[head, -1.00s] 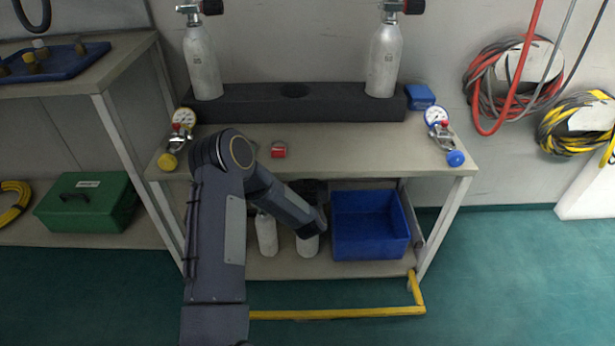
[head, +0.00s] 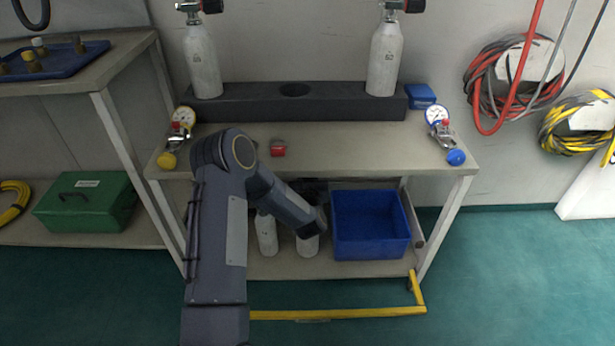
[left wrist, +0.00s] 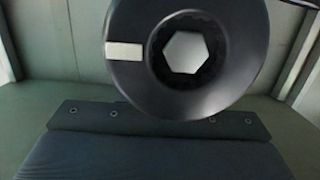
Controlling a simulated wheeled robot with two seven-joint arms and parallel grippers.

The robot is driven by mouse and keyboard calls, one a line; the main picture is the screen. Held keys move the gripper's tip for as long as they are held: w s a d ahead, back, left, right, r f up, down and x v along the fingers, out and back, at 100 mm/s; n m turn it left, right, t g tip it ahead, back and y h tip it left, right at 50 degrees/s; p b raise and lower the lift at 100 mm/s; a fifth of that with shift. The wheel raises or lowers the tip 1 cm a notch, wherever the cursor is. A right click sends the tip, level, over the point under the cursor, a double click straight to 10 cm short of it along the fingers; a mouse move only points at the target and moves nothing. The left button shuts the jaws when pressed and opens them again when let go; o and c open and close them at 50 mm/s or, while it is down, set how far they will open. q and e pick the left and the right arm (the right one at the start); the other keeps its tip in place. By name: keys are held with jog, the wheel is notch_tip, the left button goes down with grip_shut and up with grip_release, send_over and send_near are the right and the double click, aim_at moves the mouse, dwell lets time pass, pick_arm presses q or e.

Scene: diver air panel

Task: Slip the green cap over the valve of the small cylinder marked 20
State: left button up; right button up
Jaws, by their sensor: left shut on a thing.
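No green cap can be made out in either view. Two pale cylinders, left (head: 266,236) and right (head: 308,244), stand on the lower shelf; their tops are largely hidden and no number is readable. My left arm reaches down in front of the bench, its far end beside the right one. The left gripper's fingers are hidden, and what they hold cannot be identified. The left wrist view shows a dark round piece (left wrist: 235,55) with a pale six-sided centre close to the lens, above a dark slab (left wrist: 150,155). My right gripper is out of view.
An empty blue bin (head: 370,252) stands right of the cylinders, under the bench top (head: 350,145). Two larger cylinders (head: 203,65) (head: 383,60) stand in the dark rack (head: 340,100). A small red object (head: 278,149) lies on the bench. A yellow rail (head: 350,313) runs low in front.

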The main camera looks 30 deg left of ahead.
pick_arm(q)
jog(key=shift+f, duration=0.3)
jog(key=o, duration=1)
jog(key=p+v, duration=0.1)
jog(key=v, duration=0.5)
jog(key=shift+s+d+r, duration=0.15)
jog(key=shift+s+d, duration=0.1)
jog(key=shift+s+d+p, duration=0.25)
jog(key=shift+s+p, duration=0.05)
jog(key=shift+s, duration=0.2)
